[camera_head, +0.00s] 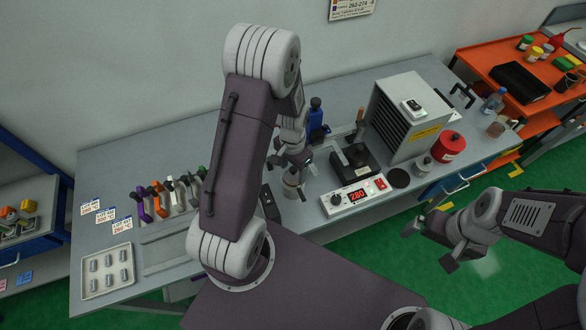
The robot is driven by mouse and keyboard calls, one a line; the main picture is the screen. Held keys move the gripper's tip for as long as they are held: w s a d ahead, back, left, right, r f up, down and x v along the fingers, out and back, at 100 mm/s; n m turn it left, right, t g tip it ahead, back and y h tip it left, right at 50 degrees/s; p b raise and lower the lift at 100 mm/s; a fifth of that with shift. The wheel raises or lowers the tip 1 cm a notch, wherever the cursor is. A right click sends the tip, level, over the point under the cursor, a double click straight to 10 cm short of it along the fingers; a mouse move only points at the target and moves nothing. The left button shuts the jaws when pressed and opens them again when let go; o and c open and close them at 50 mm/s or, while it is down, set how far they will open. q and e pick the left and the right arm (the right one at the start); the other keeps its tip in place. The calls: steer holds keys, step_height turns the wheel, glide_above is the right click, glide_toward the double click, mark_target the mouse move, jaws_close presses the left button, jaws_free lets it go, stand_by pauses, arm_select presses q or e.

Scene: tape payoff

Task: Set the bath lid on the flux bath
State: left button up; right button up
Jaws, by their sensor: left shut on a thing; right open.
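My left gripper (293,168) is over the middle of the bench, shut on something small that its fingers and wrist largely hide. Just under it stands a small grey metal cup (292,188), perhaps the flux bath. I cannot tell whether the held thing is the bath lid, or whether it touches the cup. A flat dark disc (398,178) lies on the bench right of the control unit. My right gripper (432,246) is open and empty, in front of the bench over the green floor.
A white control unit reading 280 (353,197) stands right of the cup, with a black device (354,161) behind it. A grey louvred box (407,112), a red canister (448,145) and a small jar (424,166) are further right. Coloured-handled tools (172,193) stand left.

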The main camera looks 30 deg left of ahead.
arm_select(q)
steer(key=shift+f, duration=0.3)
steer(key=o, duration=1.4)
steer(key=shift+o, duration=0.3)
steer(key=shift+o, duration=0.9)
step_height(320, 180, up, 7)
steer(key=p, duration=0.6)
steer(key=shift+r, duration=0.1)
steer(key=shift+f, duration=0.2)
